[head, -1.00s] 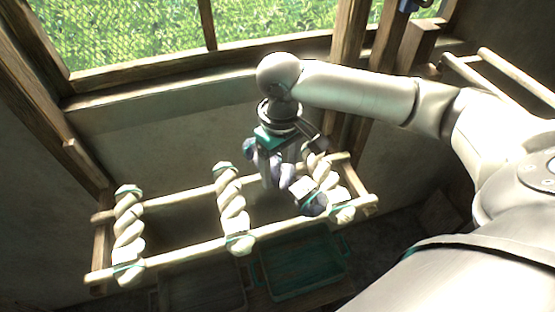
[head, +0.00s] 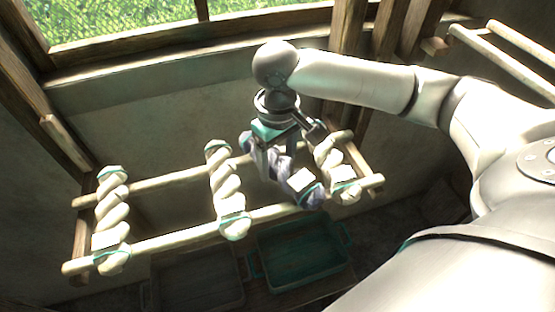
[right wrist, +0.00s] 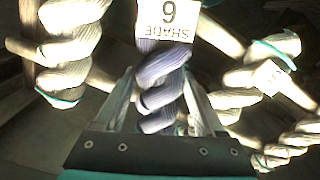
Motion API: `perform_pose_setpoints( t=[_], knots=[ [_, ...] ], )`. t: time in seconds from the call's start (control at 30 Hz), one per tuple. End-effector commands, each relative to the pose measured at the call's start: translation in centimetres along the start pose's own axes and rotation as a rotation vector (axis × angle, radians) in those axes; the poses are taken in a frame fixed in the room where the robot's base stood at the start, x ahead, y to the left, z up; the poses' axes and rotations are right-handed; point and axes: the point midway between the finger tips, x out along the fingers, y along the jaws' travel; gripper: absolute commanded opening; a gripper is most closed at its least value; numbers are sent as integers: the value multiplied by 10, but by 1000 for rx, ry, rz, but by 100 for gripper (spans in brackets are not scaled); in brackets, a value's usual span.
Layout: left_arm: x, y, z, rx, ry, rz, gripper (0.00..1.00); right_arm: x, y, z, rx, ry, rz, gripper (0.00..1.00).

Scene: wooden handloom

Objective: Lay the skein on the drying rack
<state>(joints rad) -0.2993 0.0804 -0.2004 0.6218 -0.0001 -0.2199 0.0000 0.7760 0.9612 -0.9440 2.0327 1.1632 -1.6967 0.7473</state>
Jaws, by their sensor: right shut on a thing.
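The purple-grey twisted skein (head: 278,166) is in my right gripper (head: 275,172), between the middle and right white skeins on the drying rack (head: 165,238). It lies slantwise across the rack, its tagged end over the front rail. I cannot tell whether it touches the rails. In the right wrist view the skein (right wrist: 160,82) sits between the fingers, with a white tag reading "SHADE 6" (right wrist: 167,22). My right gripper's fingers are closed around it from above. My left gripper is not in view.
White skeins hang at the rack's left (head: 112,215), middle (head: 228,188) and right (head: 338,170). The right one is close to the held skein. A green tray (head: 300,282) stands below the rack. A window (head: 120,30) and wall are behind.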

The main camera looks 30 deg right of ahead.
Motion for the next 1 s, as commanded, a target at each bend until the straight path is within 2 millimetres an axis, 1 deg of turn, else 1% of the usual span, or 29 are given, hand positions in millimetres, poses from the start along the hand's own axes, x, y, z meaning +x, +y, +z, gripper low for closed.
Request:
perform_pose_setpoints(
  t=[0.17, 0.77, 0.8, 1.0],
  knots=[
    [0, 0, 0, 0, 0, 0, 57, 0, 0, 0, 0, 1, 0, 0],
    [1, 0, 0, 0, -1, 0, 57, 12, 0, 0, 1, 0, 0, 0],
    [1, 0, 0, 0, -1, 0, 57, 12, 0, 0, 1, 0, 0, 75],
    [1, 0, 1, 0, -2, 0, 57, 12, 0, 0, 0, 0, 0, 98]
  ],
)
